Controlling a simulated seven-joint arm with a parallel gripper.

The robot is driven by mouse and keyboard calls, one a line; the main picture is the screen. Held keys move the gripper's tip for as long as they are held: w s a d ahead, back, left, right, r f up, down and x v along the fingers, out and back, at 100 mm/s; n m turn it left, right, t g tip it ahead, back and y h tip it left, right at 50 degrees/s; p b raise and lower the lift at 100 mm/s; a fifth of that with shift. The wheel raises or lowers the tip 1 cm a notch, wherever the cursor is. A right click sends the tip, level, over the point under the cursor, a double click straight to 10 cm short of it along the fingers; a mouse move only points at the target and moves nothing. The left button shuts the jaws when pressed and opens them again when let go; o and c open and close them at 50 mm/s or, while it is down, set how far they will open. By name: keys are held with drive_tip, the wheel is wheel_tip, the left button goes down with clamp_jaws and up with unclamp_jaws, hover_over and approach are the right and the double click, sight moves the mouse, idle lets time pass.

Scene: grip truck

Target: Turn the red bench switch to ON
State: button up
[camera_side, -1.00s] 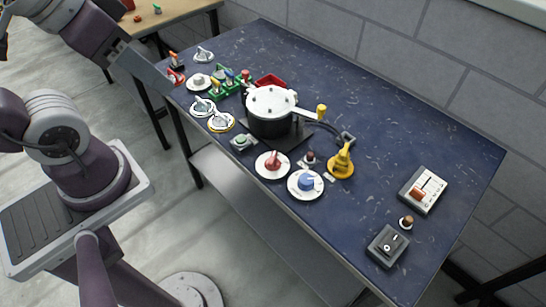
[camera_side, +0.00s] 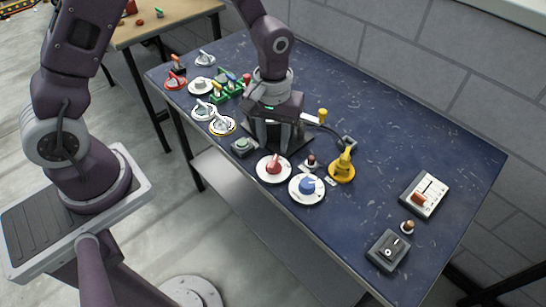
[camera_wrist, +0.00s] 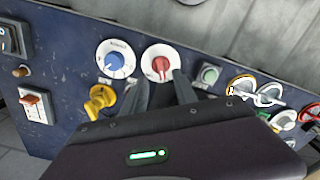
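A red knob on a round white dial (camera_side: 273,168) sits near the front edge of the blue bench; it also shows in the wrist view (camera_wrist: 161,66). I cannot read its marks. Another red-handled switch (camera_side: 175,81) stands at the bench's far left end. My gripper (camera_side: 276,138) points down over the hot-plate spot, behind the red knob and apart from it. In the wrist view my gripper's two dark fingers (camera_wrist: 160,92) stand apart with nothing between them, just below the red dial.
A blue knob dial (camera_side: 307,188) is right of the red one, with a yellow handle (camera_side: 342,168) behind it. A green button (camera_side: 243,146) is to the left. A lever box (camera_side: 424,193) and a rocker switch (camera_side: 388,250) stand at the right. The back right is clear.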

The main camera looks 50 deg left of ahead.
sight(273, 162)
wheel_tip(273, 162, down, 7)
drive_tip(key=shift+r, duration=0.1)
clamp_jaws()
